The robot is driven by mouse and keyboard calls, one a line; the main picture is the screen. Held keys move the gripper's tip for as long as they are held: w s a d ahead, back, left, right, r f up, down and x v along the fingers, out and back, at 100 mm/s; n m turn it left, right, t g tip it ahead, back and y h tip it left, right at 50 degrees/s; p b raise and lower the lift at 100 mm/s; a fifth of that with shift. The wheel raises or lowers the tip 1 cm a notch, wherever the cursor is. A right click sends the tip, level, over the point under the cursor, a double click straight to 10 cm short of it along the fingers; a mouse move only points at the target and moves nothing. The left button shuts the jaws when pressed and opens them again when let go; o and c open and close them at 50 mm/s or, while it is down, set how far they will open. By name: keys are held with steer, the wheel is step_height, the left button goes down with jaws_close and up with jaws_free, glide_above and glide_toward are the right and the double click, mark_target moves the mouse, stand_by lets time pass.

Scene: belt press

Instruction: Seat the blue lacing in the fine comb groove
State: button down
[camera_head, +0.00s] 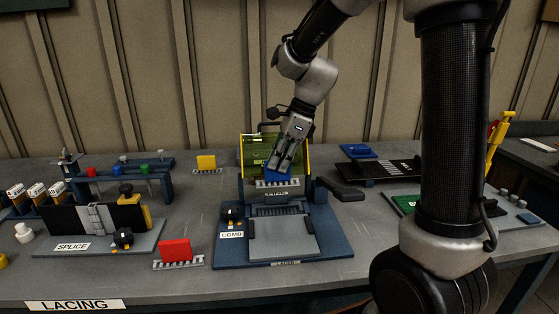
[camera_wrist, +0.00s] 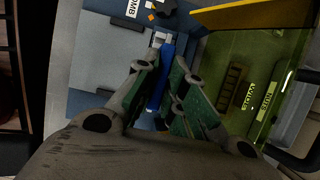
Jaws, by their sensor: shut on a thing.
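My gripper (camera_head: 281,165) points down over the comb station (camera_head: 335,240), shut on the blue lacing (camera_head: 277,179). The lacing's pale toothed strip hangs below the fingertips, in front of the yellow-green clear guard. In the wrist view the blue lacing (camera_wrist: 167,68) lies as a narrow bar between the two green-lined fingers (camera_wrist: 160,72). The comb (camera_head: 278,210) is a dark slotted strip at the back of the station's grey plate (camera_head: 284,237), below and apart from the lacing. Single grooves are too small to tell.
The yellow-framed guard (camera_head: 254,150) stands upright close behind my gripper. A red lacing (camera_head: 175,250) and a yellow lacing (camera_head: 206,161) lie left of the station. A black knob (camera_head: 231,215) stands by the COMB label. The splice fixture (camera_head: 98,222) is farther left.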

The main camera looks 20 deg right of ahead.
mark_target(280, 181)
steer(key=shift+f, duration=3.35)
steer(key=shift+f, duration=1)
steer(key=c, duration=1.4)
jaws_free()
steer(key=shift+r, duration=0.1)
steer(key=shift+v, duration=3.4)
